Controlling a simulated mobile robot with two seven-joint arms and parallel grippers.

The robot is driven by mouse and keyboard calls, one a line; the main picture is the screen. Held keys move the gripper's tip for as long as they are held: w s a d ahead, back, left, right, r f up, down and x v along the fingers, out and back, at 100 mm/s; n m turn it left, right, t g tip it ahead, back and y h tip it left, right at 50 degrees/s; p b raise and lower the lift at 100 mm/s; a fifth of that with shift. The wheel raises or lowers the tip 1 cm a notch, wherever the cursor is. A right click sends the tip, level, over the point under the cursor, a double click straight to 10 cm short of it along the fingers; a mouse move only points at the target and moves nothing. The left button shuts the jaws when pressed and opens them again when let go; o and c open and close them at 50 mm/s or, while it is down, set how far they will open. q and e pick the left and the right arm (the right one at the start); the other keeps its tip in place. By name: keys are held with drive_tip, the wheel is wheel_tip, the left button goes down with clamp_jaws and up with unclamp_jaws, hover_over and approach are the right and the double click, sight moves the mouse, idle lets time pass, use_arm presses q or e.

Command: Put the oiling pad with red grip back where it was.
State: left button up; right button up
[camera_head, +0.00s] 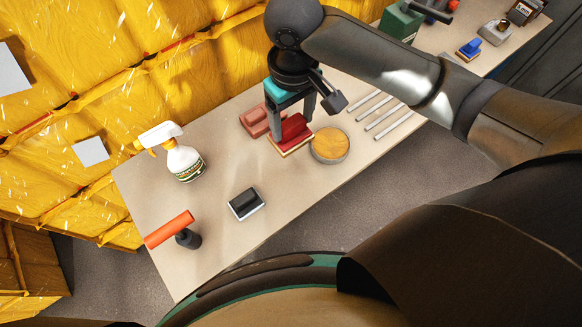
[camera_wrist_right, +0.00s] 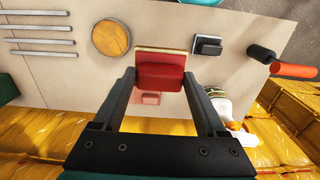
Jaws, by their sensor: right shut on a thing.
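The oiling pad with red grip (camera_head: 293,131) is a red block on a pale pad with a red-brown edge. My right gripper (camera_head: 291,122) is shut on its red grip, one finger on each side. In the right wrist view the pad (camera_wrist_right: 160,70) sits between the fingertips (camera_wrist_right: 160,80) and looks larger than the other pad, so it seems held above the table. A faint pinkish-red, see-through pad shape (camera_head: 256,120) lies on the table just left of it; it also shows in the wrist view (camera_wrist_right: 151,98). My left gripper is not in view.
A round tin (camera_head: 329,145) stands close right of the pad. Metal rods (camera_head: 382,115) lie beyond it.

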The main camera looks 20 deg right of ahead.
sight(292, 142)
drive_tip(key=shift+f+b, duration=2.05)
drive_tip(key=shift+f, duration=7.85)
drive_tip(key=shift+f, duration=0.1)
drive_tip(key=o, duration=1.1)
wheel_tip(292, 142, up, 12)
drive_tip(key=p, duration=0.2)
drive_tip(key=shift+p, duration=0.3)
